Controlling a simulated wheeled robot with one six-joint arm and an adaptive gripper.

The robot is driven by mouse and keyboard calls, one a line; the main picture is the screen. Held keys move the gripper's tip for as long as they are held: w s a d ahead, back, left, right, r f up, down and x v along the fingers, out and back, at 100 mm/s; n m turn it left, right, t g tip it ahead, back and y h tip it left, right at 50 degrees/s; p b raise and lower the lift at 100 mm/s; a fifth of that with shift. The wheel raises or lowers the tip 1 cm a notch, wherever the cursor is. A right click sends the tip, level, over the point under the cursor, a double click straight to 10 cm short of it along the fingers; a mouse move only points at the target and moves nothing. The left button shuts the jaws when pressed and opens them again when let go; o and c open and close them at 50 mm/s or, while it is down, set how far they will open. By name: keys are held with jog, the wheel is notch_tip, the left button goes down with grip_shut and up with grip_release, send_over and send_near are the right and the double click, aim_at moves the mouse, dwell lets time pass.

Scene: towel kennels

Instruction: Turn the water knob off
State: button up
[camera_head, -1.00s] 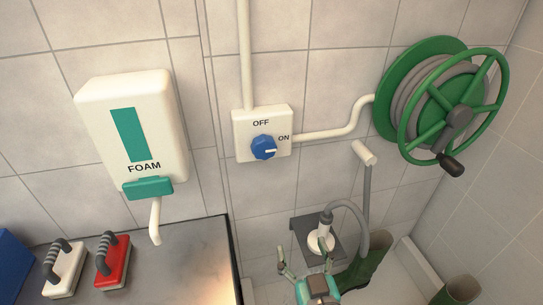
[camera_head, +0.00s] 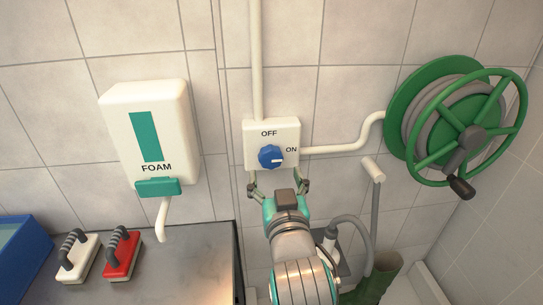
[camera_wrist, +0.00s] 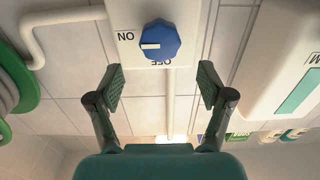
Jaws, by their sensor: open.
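The blue water knob (camera_head: 270,156) sits on a white wall box (camera_head: 286,130) with OFF printed above it and ON to its right. Its white pointer mark is toward ON. In the wrist view the knob (camera_wrist: 160,40) appears upside down, ahead of and between the fingers, with its mark toward ON. My gripper (camera_head: 279,186) is open and empty, just below the knob and box in the head view. In the wrist view the fingers of my gripper (camera_wrist: 160,88) are spread wide and do not touch the knob.
A white foam dispenser (camera_head: 145,130) hangs left of the box. A green hose reel (camera_head: 455,120) is at right, joined by a white pipe (camera_head: 340,146). Red (camera_head: 122,256) and white (camera_head: 77,262) brushes and a blue bin (camera_head: 25,255) sit on the counter (camera_head: 200,265).

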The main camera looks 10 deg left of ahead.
aim_at(271, 159)
jog(key=x, duration=0.8)
jog(key=shift+f, duration=0.1)
jog(key=c, duration=1.1)
